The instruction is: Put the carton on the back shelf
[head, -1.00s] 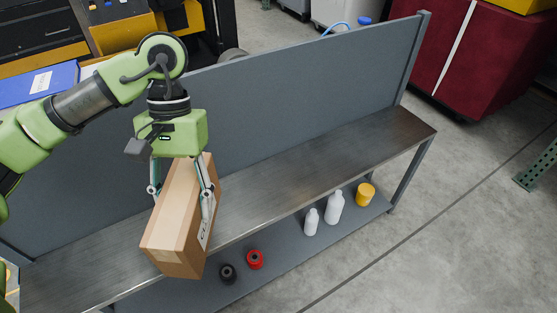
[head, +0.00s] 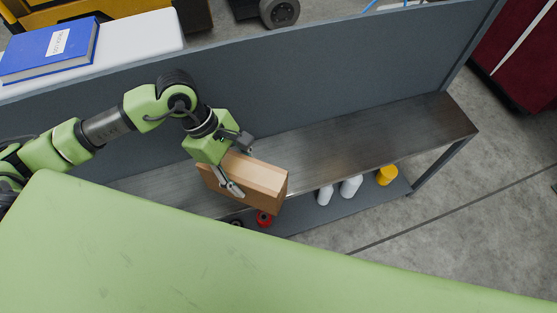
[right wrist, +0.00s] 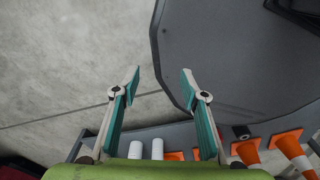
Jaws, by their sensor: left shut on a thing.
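A brown cardboard carton (head: 266,178) is in my left gripper (head: 241,172), near the front edge of the metal bench top (head: 345,148). The gripper is shut on the carton, with one finger showing on its near side and the other mostly hidden. The carton is tilted, and I cannot tell whether it touches the bench. A tall grey panel (head: 330,85) stands along the bench's back. My right gripper (right wrist: 160,78) is open and empty in the right wrist view, above the floor. Which surface is the back shelf is not clear.
The lower shelf (head: 335,215) holds white bottles (head: 351,186), a yellow container (head: 386,175) and a red item (head: 264,219). A blue book (head: 48,50) lies on a white surface behind the panel. The bench top's right part is clear. Orange cones (right wrist: 249,152) show in the right wrist view.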

